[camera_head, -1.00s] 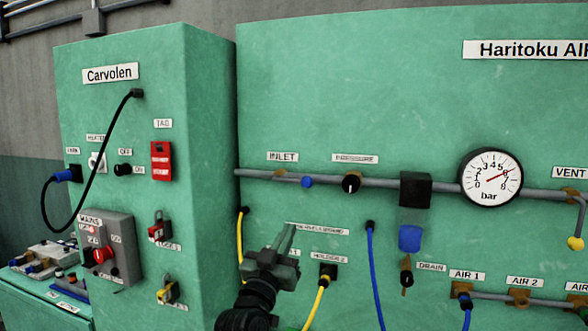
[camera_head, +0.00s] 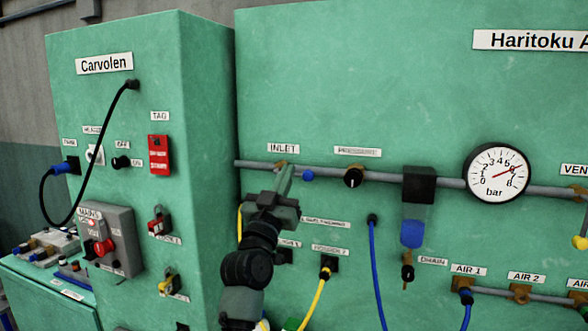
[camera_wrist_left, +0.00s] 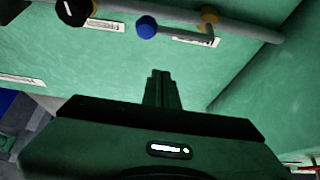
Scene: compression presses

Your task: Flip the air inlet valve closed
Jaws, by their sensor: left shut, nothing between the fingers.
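The air inlet valve is on the grey pipe under the INLET label (camera_head: 283,148). It has a brass body (camera_head: 281,164) and a blue handle end (camera_head: 308,175) just right of it. My left gripper (camera_head: 286,170) is shut and empty, its tips pointing up and overlapping the pipe just left of the blue end in the head view. In the left wrist view the shut fingers (camera_wrist_left: 158,75) are below the blue end (camera_wrist_left: 146,27), with a visible gap. The brass body (camera_wrist_left: 209,17) is up and right of them. My right gripper is not in view.
Right along the pipe (camera_head: 450,183) are a black pressure knob (camera_head: 354,177), a filter with a blue bowl (camera_head: 412,232) and a round gauge (camera_head: 497,174) reading about 6 bar. Yellow (camera_head: 316,300) and blue (camera_head: 375,270) hoses hang below. The Carvolen cabinet (camera_head: 205,120) juts out on the left.

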